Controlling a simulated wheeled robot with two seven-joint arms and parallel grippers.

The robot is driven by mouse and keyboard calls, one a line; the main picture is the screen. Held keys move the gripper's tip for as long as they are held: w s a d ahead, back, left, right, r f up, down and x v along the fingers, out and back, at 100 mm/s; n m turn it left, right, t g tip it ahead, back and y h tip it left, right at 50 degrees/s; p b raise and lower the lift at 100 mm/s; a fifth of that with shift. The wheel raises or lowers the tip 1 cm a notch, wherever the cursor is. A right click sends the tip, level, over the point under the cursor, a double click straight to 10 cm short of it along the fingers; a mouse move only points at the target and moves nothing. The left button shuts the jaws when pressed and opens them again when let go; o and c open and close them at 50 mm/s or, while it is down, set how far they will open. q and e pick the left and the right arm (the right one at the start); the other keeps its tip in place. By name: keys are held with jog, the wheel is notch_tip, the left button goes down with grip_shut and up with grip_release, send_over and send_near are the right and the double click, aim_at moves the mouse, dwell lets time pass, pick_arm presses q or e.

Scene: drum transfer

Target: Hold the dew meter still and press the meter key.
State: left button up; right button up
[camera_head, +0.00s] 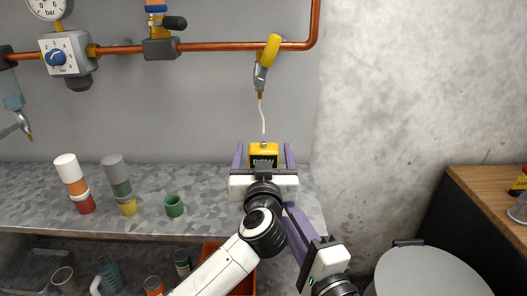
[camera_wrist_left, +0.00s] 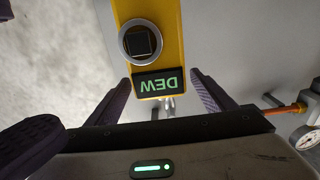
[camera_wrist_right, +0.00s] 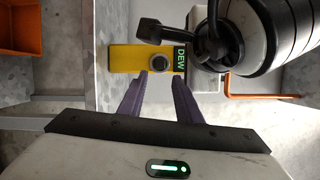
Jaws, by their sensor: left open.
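My right gripper (camera_head: 294,212) is lower and to the right. In the right wrist view its fingers (camera_wrist_right: 160,76) are apart and empty, pointing towards the meter (camera_wrist_right: 128,60) and key (camera_wrist_right: 160,62); contact cannot be told.
A yellow-handled tap (camera_head: 268,55) with a pale tube hangs above the meter from a copper pipe. Stacked cups (camera_head: 72,178) and a green cup (camera_head: 174,206) stand on the bench (camera_head: 130,225) to the left. A grey round lid (camera_head: 430,272) is at the lower right.

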pick_arm(q)
jog(key=shift+w, duration=0.4)
jog(key=c, duration=1.5)
pick_arm(e)
jog(key=shift+c, duration=0.7)
grip_shut()
